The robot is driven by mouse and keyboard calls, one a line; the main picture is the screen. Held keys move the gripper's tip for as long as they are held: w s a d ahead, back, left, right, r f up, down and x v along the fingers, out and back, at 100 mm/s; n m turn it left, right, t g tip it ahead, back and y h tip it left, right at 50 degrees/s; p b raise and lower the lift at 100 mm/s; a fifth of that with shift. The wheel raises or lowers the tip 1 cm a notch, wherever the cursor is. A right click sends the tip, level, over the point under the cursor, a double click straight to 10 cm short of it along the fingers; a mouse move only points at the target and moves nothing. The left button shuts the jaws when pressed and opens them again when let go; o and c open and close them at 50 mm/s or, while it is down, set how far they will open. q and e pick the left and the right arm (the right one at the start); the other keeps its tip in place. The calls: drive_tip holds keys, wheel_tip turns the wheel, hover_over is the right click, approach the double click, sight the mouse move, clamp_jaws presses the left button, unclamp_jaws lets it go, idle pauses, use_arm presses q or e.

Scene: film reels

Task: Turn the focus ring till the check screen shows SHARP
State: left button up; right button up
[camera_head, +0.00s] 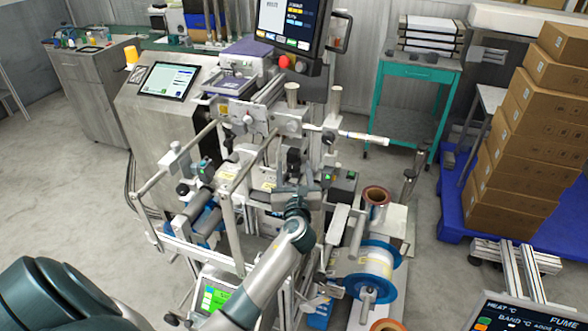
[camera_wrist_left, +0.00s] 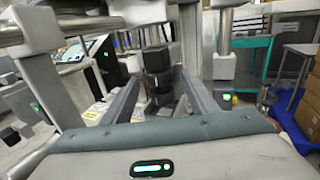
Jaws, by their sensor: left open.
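A black stepped cylinder (camera_wrist_left: 157,62), which looks like the lens with the focus ring, stands upright in the left wrist view. It also shows as a small dark upright part on the machine in the head view (camera_head: 293,160). My left gripper (camera_head: 293,187) is open, and in the left wrist view its two fingers (camera_wrist_left: 160,82) point at the cylinder, one to each side. I cannot tell whether they touch it. A small screen with a green panel (camera_head: 216,297) sits low on the machine. I cannot tell which screen is the check screen, and no word SHARP is legible. My right gripper is not in view.
Metal rails and posts (camera_head: 229,215) of the machine crowd around my left gripper. A blue-flanged reel (camera_head: 375,268) stands to the right. A tablet-like screen (camera_head: 168,81) and a larger monitor (camera_head: 290,22) are behind. Stacked cartons (camera_head: 520,150) stand far right.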

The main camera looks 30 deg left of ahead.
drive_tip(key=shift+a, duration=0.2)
use_arm(q)
drive_tip(key=c, duration=1.1)
drive_tip(key=shift+o, duration=0.2)
drive_tip(key=shift+a+r+m+h+p, duration=0.15)
drive_tip(key=shift+r+m+h+p, duration=0.2)
drive_tip(key=shift+p, duration=0.4)
drive_tip(key=shift+s+f+m+t+h+p, duration=0.1)
drive_tip(key=shift+f+m+t+h+p, duration=0.1)
drive_tip(key=shift+m+t+h+p, duration=0.3)
drive_tip(key=shift+f, duration=0.1)
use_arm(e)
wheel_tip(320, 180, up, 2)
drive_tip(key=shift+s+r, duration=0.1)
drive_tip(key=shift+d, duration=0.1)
use_arm(q)
drive_tip(key=o, duration=1.1)
drive_tip(key=shift+c, duration=0.2)
